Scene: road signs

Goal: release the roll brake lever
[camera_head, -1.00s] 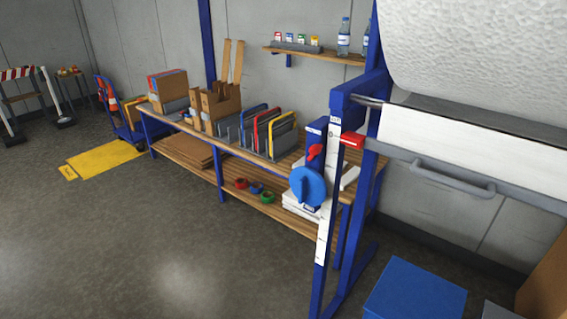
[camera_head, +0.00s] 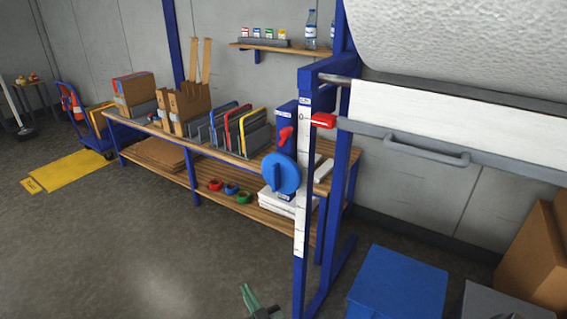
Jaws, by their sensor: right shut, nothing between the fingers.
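A red lever (camera_head: 286,135) stands tilted on the blue box (camera_head: 285,115) of the roll stand, just above a round blue knob (camera_head: 281,173). A second red handle (camera_head: 323,120) sticks out at the left end of the grey bar under the white sheet; the picture does not show which of the two is the brake. The big white roll (camera_head: 450,40) hangs at the upper right. My right gripper (camera_head: 248,297) is at the bottom edge, greenish, shut and empty, well below and apart from both red parts. My left gripper is not in view.
A blue post with a white scale (camera_head: 302,185) stands in front of the wooden bench (camera_head: 240,156), which holds racks and cartons. A blue box (camera_head: 398,285) and brown cartons (camera_head: 535,255) stand at the lower right. The floor at the lower left is clear.

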